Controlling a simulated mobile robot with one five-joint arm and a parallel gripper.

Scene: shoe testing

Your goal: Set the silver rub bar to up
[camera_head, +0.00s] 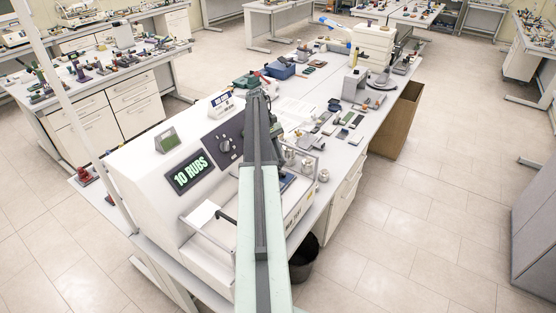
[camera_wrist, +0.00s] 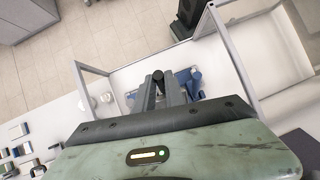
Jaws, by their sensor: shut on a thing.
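Silver bar frames stand on the white rub tester (camera_head: 145,190). One silver frame (camera_head: 313,165) is right of my arm, and another silver frame (camera_head: 207,234) is left of it. In the wrist view, a silver frame (camera_wrist: 85,92) stands left of my gripper and another silver frame (camera_wrist: 240,67) stands right. I cannot tell which one is the rub bar. My gripper (camera_wrist: 158,80) is shut on a small dark part between the frames, above a tray with blue pieces (camera_wrist: 190,78). In the head view my arm hides my gripper.
The tester shows a "10 RUBS" display (camera_head: 191,172) and a dark knob panel (camera_head: 226,143). Small jars (camera_head: 305,167) stand beside the right frame. Several samples lie along the bench behind.

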